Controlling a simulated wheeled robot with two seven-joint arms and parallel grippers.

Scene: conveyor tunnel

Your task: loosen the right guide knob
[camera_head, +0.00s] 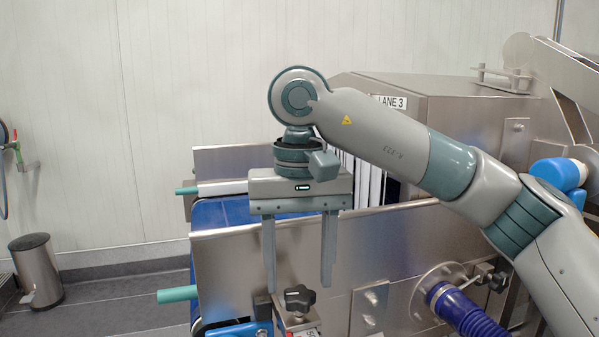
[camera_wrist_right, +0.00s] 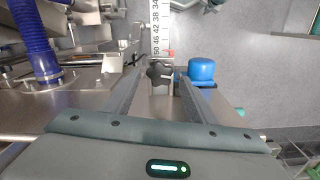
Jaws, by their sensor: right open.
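The right guide knob (camera_head: 299,297) is a black, lobed star knob above a scale bracket at the front side plate of the conveyor. It also shows in the right wrist view (camera_wrist_right: 160,73), beside a printed ruler scale (camera_wrist_right: 156,28) with a red pointer. My right gripper (camera_head: 299,289) points down with its two fingers apart, one to each side of the knob in the head view. In the right wrist view the fingers (camera_wrist_right: 158,88) also flank the knob, with gaps on both sides. No contact shows. My left gripper is not in view.
A steel side plate (camera_head: 235,262) stands close behind the fingers. A blue ribbed hose (camera_head: 468,312) lies to the right. A blue part (camera_wrist_right: 202,70) sits close beside the knob. A teal-tipped rod (camera_head: 178,294) sticks out left. The floor at left is clear around a bin (camera_head: 37,270).

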